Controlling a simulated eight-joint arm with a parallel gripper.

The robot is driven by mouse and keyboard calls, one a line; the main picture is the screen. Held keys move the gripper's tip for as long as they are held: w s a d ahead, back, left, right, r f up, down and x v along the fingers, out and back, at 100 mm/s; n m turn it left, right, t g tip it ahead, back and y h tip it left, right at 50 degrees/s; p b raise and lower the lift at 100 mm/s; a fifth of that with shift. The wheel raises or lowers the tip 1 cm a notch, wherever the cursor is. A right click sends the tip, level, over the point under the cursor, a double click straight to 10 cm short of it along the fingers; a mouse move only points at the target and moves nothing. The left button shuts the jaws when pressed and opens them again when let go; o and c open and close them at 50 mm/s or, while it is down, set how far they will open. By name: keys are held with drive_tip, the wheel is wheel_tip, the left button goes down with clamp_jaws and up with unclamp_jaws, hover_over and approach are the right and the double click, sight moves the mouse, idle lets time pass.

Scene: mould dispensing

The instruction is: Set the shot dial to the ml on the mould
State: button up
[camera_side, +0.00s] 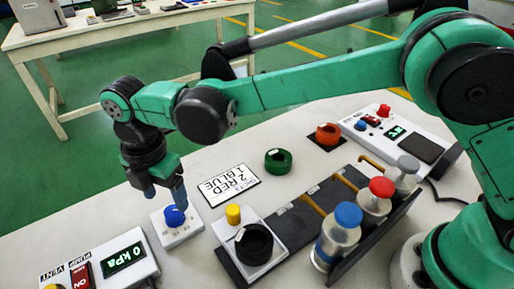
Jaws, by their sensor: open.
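The likely shot dial is a blue knob (174,216) on a small white box near the table's front left. My gripper (165,192) points down just above and beside it, jaws apart; whether a finger touches the knob cannot be told. A black round mould (254,244) sits on a white pad with a yellow button (233,214). A green mould (278,161) lies behind it, and an orange mould (328,134) lies on a dark square farther back. Small pale tags show on the moulds; their writing is too small to read.
A card (230,184) reads "1 BLUE 2 RED" upside down. A pump box (115,263) shows 0 kPa at front left. Blue, red and grey-capped canisters (337,238) stand in a dark rack at right. A scale-like box (405,140) is behind.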

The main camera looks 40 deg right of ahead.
sight(171, 211)
drive_tip(key=shift+f, duration=2.35)
clamp_jaws()
